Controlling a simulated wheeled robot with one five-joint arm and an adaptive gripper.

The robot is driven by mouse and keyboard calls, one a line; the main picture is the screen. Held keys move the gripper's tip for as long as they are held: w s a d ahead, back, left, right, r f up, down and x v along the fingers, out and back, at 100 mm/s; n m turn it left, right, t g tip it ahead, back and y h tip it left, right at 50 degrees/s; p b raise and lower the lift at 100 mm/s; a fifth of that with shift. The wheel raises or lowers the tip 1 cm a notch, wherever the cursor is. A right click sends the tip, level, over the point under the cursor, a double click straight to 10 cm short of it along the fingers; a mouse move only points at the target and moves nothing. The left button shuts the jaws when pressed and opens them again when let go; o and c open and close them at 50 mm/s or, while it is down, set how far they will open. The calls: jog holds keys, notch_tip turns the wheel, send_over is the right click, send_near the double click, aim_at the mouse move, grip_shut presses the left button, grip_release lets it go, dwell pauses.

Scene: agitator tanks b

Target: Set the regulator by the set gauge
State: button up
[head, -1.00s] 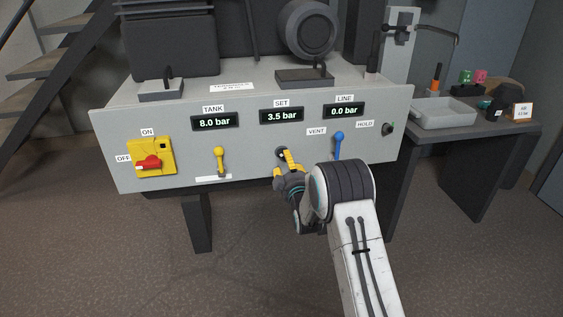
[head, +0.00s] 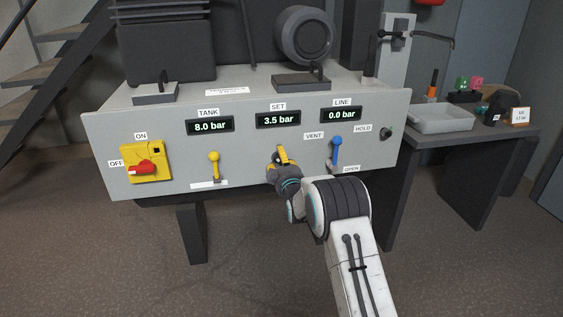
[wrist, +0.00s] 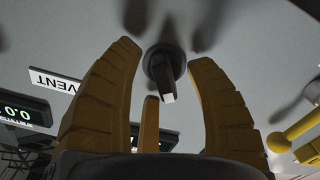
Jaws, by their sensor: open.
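The set gauge (head: 278,119) reads 3.5 bar on the grey panel. Below it my gripper (head: 284,156) covers most of the regulator knob in the head view. In the wrist view the regulator (wrist: 162,72) is a dark round knob with a raised grip bar. The yellow fingers of my gripper (wrist: 164,58) stand open on both sides of the knob, with visible gaps. A third finger shows below it. The fingers are not closed on anything.
A tank gauge (head: 210,125) reads 8.0 bar and a line gauge (head: 341,114) 0.0 bar. A yellow lever (head: 214,166) is left of my gripper and a blue lever (head: 335,152) right. A red switch (head: 143,169) sits on a yellow plate at far left.

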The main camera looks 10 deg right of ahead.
jog(key=shift+c, duration=0.3)
grip_shut()
jog(key=shift+m, duration=0.3)
jog(key=m, duration=0.4)
jog(key=shift+f+m, duration=0.1)
jog(key=shift+m, duration=0.2)
jog(key=m, duration=0.5)
jog(key=shift+f, duration=0.15)
jog(key=shift+m, duration=0.3)
jog(key=shift+o, duration=0.3)
grip_release()
